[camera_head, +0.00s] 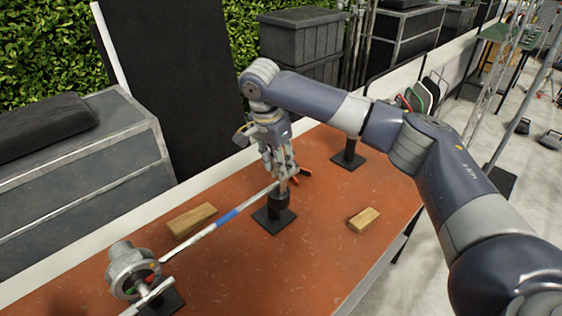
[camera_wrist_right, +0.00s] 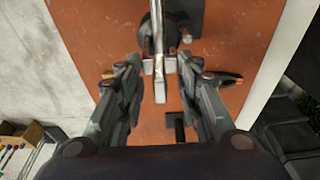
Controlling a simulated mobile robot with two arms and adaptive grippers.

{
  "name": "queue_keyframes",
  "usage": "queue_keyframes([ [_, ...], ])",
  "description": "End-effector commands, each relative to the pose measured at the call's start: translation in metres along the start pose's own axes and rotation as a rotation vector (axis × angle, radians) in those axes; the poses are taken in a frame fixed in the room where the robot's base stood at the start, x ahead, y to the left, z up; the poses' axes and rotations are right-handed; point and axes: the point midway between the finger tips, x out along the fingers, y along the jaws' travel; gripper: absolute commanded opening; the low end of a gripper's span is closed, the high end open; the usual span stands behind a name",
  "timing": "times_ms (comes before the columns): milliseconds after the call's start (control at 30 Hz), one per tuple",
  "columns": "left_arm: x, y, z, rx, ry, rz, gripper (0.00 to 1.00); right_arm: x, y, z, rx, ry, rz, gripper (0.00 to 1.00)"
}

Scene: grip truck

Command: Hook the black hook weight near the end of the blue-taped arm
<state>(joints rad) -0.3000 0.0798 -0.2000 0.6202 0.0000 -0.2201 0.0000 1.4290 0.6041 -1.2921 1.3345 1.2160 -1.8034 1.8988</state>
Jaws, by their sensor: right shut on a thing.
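The blue-taped arm (camera_head: 205,229) is a thin silver bar that rises from a round metal device (camera_head: 132,268) at lower left, with blue tape near its middle. The dark weight shows just below the fingertips. In the right wrist view the fingertips (camera_wrist_right: 158,68) are close together, with silver metal between them. The hook is too small to see, so I cannot tell whether it is around the bar. My left gripper is not in view.
A black plate (camera_head: 264,224) lies under the weight. A black stand (camera_head: 348,158) is behind it, and a red-and-black clamp (camera_head: 304,175) is right beside the gripper. Wooden blocks lie left (camera_head: 192,219) and right (camera_head: 364,219). The reddish table (camera_head: 320,260) is clear in front.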

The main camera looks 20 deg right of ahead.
Motion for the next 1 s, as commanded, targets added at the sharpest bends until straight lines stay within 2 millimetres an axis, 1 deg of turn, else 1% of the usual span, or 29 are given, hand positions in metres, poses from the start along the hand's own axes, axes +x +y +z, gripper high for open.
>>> queue_keyframes([
  [633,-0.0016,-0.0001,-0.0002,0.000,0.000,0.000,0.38,-0.0006,-0.0025,-0.0003,0.001,0.001,-0.002,0.00],
  [1000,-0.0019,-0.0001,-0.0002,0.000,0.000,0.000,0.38,0.0057,-0.0025,0.0010,0.000,0.001,-0.002,0.00],
])
